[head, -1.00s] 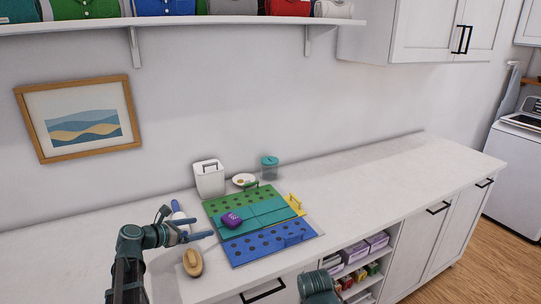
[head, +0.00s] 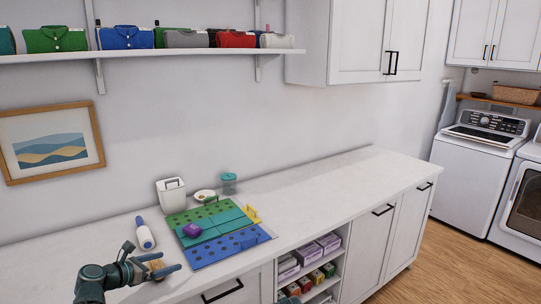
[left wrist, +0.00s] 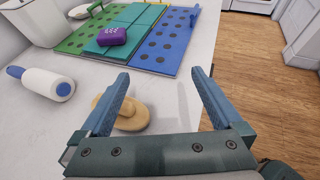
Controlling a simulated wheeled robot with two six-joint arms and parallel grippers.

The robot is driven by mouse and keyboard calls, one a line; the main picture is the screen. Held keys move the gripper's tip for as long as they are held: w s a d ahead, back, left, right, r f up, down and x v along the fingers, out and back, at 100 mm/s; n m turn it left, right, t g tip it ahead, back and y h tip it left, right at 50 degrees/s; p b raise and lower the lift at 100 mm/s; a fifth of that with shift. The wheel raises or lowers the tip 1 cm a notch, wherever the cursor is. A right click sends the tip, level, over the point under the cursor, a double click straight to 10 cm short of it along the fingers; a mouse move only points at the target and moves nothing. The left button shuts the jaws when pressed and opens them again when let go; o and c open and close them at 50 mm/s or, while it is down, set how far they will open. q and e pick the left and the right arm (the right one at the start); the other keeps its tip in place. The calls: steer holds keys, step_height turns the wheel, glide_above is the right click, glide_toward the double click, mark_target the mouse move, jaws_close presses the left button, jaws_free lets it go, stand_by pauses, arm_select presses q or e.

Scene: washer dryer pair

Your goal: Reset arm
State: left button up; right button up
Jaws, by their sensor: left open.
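My left gripper (head: 170,263) is above the white counter at the lower left in the head view. In the left wrist view its two blue-grey fingers (left wrist: 160,88) are spread with nothing between the tips. A wooden brush (left wrist: 133,114) lies on the counter below the left finger. In the head view the brush (head: 157,267) is partly hidden by the gripper.
A green and blue perforated board (head: 235,242) with a purple item (head: 192,230) lies on the counter. A lint roller (head: 145,234), a white bin (head: 172,195) and a teal-lidded jar (head: 229,184) stand or lie nearby. The counter's right part (head: 350,175) is clear.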

arm_select(q)
steer(key=shift+s+d, duration=0.15)
steer(key=shift+s, duration=0.15)
steer(key=s+d+f+m+g, duration=0.4)
steer(key=d+m, duration=0.3)
steer(key=d, duration=0.3)
steer(key=s+d+f+m+g, duration=0.3)
steer(key=s+d+f+m, duration=0.15)
steer(key=d+m, duration=0.4)
steer(key=s+d+f+m+g+y, duration=0.2)
steer(key=s+d+m+y, duration=0.2)
steer(key=s+m, duration=0.4)
steer(key=s+d+f+m+g+y+p, duration=0.1)
steer(key=s+d+m+y, duration=0.3)
steer(key=s+m, duration=0.4)
steer(key=shift+f+m+g+y, duration=0.35)
steer(key=shift+m+g, duration=0.35)
steer(key=shift+m, duration=0.15)
steer(key=shift+w, duration=0.1)
